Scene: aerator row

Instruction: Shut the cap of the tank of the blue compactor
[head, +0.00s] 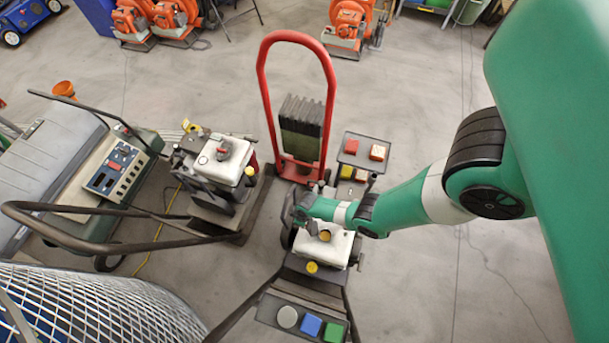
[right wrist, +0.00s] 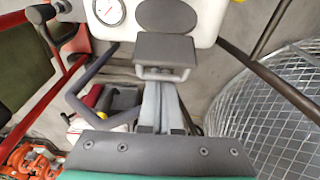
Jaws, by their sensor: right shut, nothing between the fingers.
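My right gripper (right wrist: 165,72) is shut and empty in the right wrist view, its fingertips just below a white tank (right wrist: 205,18). A dark grey rounded part (right wrist: 167,16), possibly the cap, sits on this tank beside a round gauge (right wrist: 110,11); I cannot tell whether it is shut. No blue body shows on either machine. My left gripper is not in view.
A red hand truck (head: 296,40) stands behind. A wire mesh (head: 90,305) fills the lower left. A panel (head: 270,308) has blue and green buttons. Floor is clear at right.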

